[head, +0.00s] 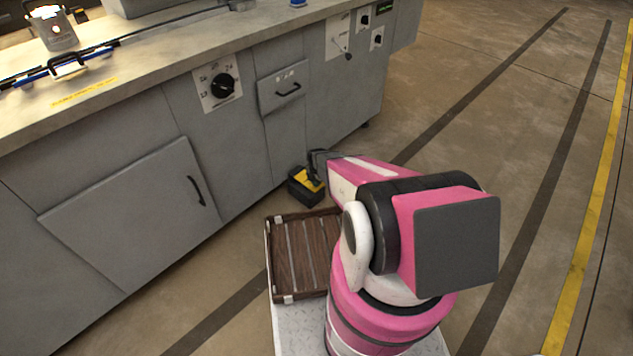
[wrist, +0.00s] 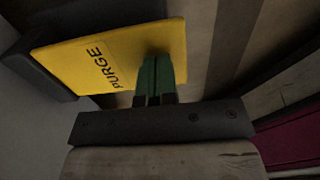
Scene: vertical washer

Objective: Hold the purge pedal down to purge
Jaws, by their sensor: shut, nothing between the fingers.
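The purge pedal (head: 310,181) is a yellow plate in a black housing on the floor at the foot of the grey cabinet. In the wrist view its yellow plate (wrist: 80,60), marked PURGE, fills the upper left. My gripper (wrist: 154,62) is shut and empty, with its green-dark fingertips over the right part of the yellow plate. The tips look to be at or very near its surface; I cannot tell whether they press it. In the head view my gripper (head: 316,165) is at the pedal, partly hiding it.
The grey washer cabinet (head: 235,150) stands along the left and behind the pedal, with a rotary knob (head: 223,86) and a drawer handle (head: 288,90). A slatted wooden tray (head: 305,262) is in front of the pedal. The floor to the right is clear.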

